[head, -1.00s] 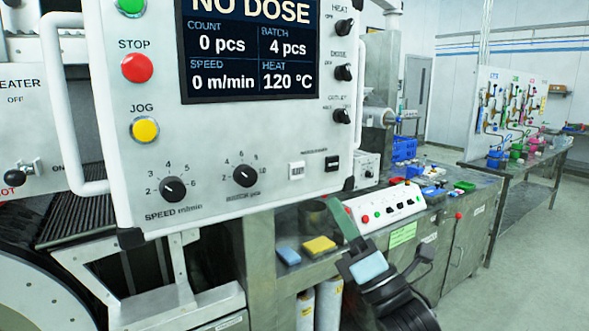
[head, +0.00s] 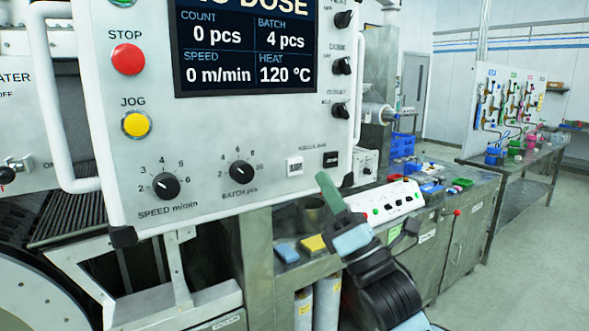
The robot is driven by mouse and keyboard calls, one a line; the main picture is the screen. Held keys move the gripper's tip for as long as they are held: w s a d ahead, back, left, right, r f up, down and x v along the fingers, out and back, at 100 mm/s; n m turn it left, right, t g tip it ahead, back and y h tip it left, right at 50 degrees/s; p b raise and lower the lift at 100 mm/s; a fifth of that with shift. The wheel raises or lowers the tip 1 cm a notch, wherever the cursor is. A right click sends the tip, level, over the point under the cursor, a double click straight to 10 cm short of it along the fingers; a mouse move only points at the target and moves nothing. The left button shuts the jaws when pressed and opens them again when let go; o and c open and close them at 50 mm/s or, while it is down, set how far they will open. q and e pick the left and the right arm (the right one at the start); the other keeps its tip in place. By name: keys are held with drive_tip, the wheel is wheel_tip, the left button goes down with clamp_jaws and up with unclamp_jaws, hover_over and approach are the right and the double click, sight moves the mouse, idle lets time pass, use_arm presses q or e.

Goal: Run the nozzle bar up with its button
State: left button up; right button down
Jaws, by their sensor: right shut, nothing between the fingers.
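The control panel (head: 225,130) fills the left and middle of the head view. At its lower right are a white button (head: 295,166) and a black button (head: 331,159), under a small label that seems to read nozzle bar. The marks on the buttons are too small to read. My right gripper (head: 326,184) is shut and empty, its green fingertips just below the black button and in front of the panel's lower right corner. I cannot tell whether they touch the panel. The nozzle bar itself cannot be made out. My left gripper is out of view.
The panel has a red stop button (head: 128,59), a yellow jog button (head: 136,124), a speed knob (head: 166,186) and a batch knob (head: 240,172). Behind my right gripper are a white button box (head: 385,203) and a yellow sponge (head: 313,244). Open floor lies at right.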

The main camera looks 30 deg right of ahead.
sight(295, 167)
drive_tip(key=w, duration=0.5)
drive_tip(key=shift+w+a, duration=0.15)
drive_tip(key=shift+a, duration=0.05)
idle(0.7)
idle(0.5)
idle(0.8)
drive_tip(key=shift+w, duration=0.4)
